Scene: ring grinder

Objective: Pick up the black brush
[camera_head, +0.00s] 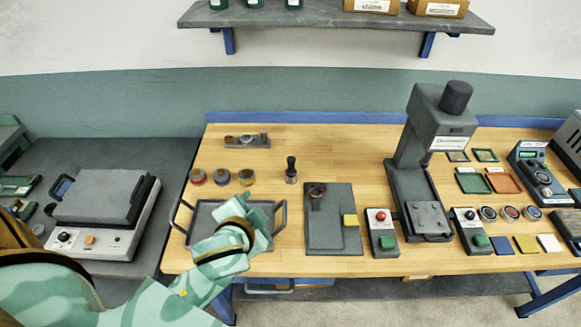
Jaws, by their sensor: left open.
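A small upright item with a black handle and a grey lower part (291,170) stands on the wooden bench top; it looks like the black brush. My left gripper (266,208) is pale green, open, and over the grey two-handled tray. It is below and left of the brush in the picture and apart from it. Its wrist hides part of the tray, and the gap between its fingers is hard to make out. My right gripper does not show.
The grey tray (202,211) lies under my left gripper. Several small round pots (222,177) sit left of the brush. A grey lidded machine (104,197) stands at left.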

